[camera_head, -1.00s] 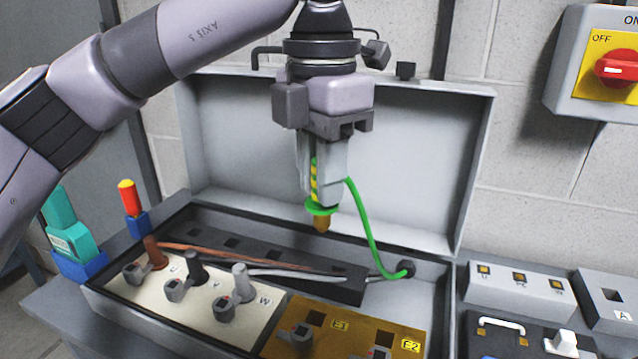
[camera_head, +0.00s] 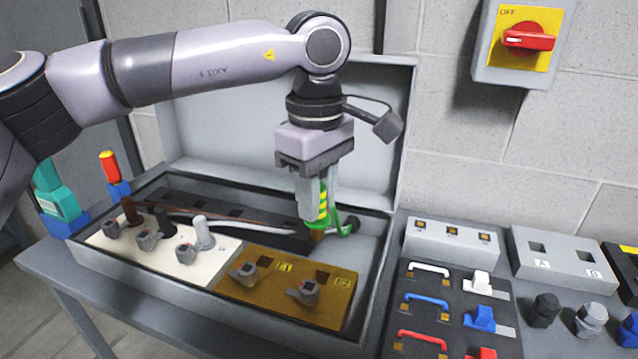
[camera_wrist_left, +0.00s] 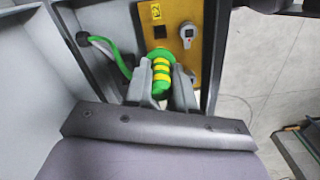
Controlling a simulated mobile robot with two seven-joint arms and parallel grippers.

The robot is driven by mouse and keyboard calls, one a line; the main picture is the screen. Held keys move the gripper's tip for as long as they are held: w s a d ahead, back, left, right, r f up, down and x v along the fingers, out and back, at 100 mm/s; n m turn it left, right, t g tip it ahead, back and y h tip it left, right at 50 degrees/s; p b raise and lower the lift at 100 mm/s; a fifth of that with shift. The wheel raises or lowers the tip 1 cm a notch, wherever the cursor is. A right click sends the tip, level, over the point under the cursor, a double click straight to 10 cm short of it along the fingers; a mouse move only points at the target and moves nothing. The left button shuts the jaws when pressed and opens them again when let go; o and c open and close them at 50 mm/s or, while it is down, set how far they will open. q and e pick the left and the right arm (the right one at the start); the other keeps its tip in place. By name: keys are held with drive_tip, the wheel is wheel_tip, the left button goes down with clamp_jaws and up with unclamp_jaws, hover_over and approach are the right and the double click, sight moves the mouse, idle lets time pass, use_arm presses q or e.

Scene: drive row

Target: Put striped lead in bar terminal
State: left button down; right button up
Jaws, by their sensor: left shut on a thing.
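The green-and-yellow striped lead (camera_head: 323,211) is gripped upright in my left gripper (camera_head: 318,200), its brownish tip pointing down. Its green cable runs to the right rear of the box. The brass bar (camera_head: 238,293) with square holes marked E1 and E2 and two small knobs lies at the box's front right. The lead's tip is above the box, behind the bar's back edge in the picture and apart from its holes. In the left wrist view the striped lead (camera_wrist_left: 162,75) sits between both fingers, with the bar (camera_wrist_left: 175,12) beyond; its tip is hidden. My right gripper is not in view.
The cream panel (camera_head: 150,268) left of the bar holds brown, black and grey leads. The open lid (camera_head: 380,130) stands behind. A teal tool (camera_head: 55,200) and red-orange tool (camera_head: 110,168) stand left.

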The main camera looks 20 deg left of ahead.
sight(320, 225)
use_arm(q)
drive_tip(key=shift+d+f+m, duration=0.2)
drive_tip(key=shift+f+m, duration=0.15)
drive_tip(key=shift+m, duration=0.25)
drive_tip(key=shift+f, duration=0.25)
drive_tip(key=shift+f+b, duration=0.5)
drive_tip(key=shift+b, duration=0.1)
wheel_tip(320, 225, down, 2)
drive_tip(key=shift+f+b, duration=0.2)
drive_tip(key=shift+b, duration=0.8)
drive_tip(key=shift+f, duration=0.1)
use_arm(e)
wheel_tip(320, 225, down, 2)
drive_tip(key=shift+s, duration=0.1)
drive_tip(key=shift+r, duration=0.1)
use_arm(q)
drive_tip(key=shift+f, duration=0.1)
